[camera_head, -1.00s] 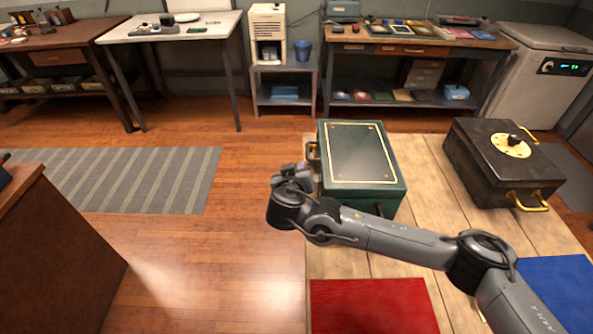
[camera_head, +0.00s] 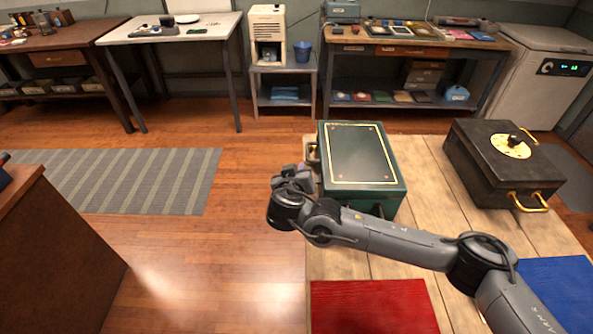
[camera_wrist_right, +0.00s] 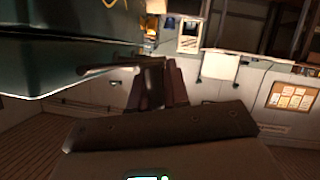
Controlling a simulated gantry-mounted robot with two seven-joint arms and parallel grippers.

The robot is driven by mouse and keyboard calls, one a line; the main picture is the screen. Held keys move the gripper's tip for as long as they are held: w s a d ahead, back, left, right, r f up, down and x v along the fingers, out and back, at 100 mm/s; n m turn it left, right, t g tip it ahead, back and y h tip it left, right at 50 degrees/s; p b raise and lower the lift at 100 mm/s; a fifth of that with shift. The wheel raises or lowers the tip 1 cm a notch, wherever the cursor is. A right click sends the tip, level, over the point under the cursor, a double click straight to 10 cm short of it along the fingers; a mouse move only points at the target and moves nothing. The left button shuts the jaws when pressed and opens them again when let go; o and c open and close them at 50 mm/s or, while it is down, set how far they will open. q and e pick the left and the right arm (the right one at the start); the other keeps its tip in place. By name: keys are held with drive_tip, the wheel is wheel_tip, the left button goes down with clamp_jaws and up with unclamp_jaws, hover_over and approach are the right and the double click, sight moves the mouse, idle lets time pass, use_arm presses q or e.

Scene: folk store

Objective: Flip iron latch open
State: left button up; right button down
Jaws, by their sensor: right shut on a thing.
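A dark green box (camera_head: 360,165) with gold trim on its lid stands on the wooden table, its lid closed. It also shows at the upper left of the right wrist view (camera_wrist_right: 60,45). My right gripper (camera_head: 309,178) is at the left side of this box, below a brass handle (camera_head: 312,152). In the right wrist view, my right gripper (camera_wrist_right: 157,85) is shut on a dark metal piece (camera_wrist_right: 105,70) beside the box, apparently the iron latch. The fingers hide part of it, and its exact position is hard to tell. My left gripper is not in view.
A black box (camera_head: 500,165) with brass handles and a round brass plate stands to the right on the table (camera_head: 425,165). A red mat (camera_head: 370,305) and a blue mat (camera_head: 560,285) lie at the near side. Open floor is left of the table.

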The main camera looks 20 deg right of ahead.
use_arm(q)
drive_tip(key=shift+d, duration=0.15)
use_arm(e)
drive_tip(key=shift+d, duration=0.15)
drive_tip(key=c, duration=1.2)
unclamp_jaws()
drive_tip(key=shift+d, duration=0.1)
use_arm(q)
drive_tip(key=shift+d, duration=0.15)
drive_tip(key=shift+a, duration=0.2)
use_arm(e)
drive_tip(key=shift+s+a+r, duration=0.1)
drive_tip(key=shift+s+a, duration=0.1)
drive_tip(key=shift+a, duration=0.05)
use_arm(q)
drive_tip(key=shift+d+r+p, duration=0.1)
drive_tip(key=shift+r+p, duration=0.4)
use_arm(e)
drive_tip(key=v, duration=1)
drive_tip(key=shift+s+r, duration=0.1)
drive_tip(key=shift+r, duration=0.05)
